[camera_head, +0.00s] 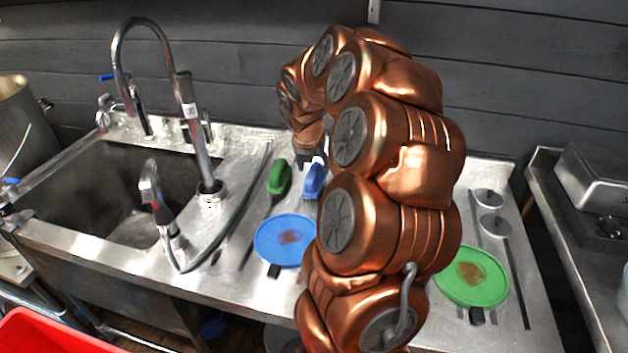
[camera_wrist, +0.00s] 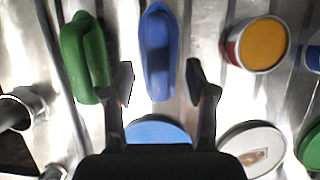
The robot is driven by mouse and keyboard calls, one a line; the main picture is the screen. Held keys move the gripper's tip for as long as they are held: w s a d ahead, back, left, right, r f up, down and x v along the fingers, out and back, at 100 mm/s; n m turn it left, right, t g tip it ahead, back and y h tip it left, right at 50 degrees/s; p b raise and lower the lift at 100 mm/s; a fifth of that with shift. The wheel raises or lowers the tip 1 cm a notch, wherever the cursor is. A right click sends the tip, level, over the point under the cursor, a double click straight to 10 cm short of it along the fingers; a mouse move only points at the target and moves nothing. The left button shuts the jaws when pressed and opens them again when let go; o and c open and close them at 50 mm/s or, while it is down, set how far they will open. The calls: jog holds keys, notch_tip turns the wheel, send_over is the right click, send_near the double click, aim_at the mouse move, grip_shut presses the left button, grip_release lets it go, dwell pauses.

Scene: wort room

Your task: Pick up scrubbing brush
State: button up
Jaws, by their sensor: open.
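A blue scrubbing brush (camera_head: 314,182) lies on the steel counter beside a green scrubbing brush (camera_head: 279,177). In the wrist view the blue brush (camera_wrist: 158,52) is upright in the picture, ahead of and roughly between the fingers. The green brush (camera_wrist: 85,55) is to its left, close to the left finger. My gripper (camera_wrist: 160,85) is open and empty, above the counter. In the head view my gripper (camera_head: 309,158) is just behind the blue brush, and its fingertips are hard to make out there.
A blue round lid (camera_head: 285,240) lies in front of the brushes, and a green round lid (camera_head: 471,277) is at right. A sink (camera_head: 120,200) with a tall faucet (camera_head: 190,120) is at left. A can with an orange top (camera_wrist: 262,44) stands right of the blue brush.

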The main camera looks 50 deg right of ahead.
aim_at(313, 170)
jog(key=shift+x, duration=1.85)
jog(key=shift+w, duration=0.1)
jog(key=shift+c, duration=0.2)
grip_shut()
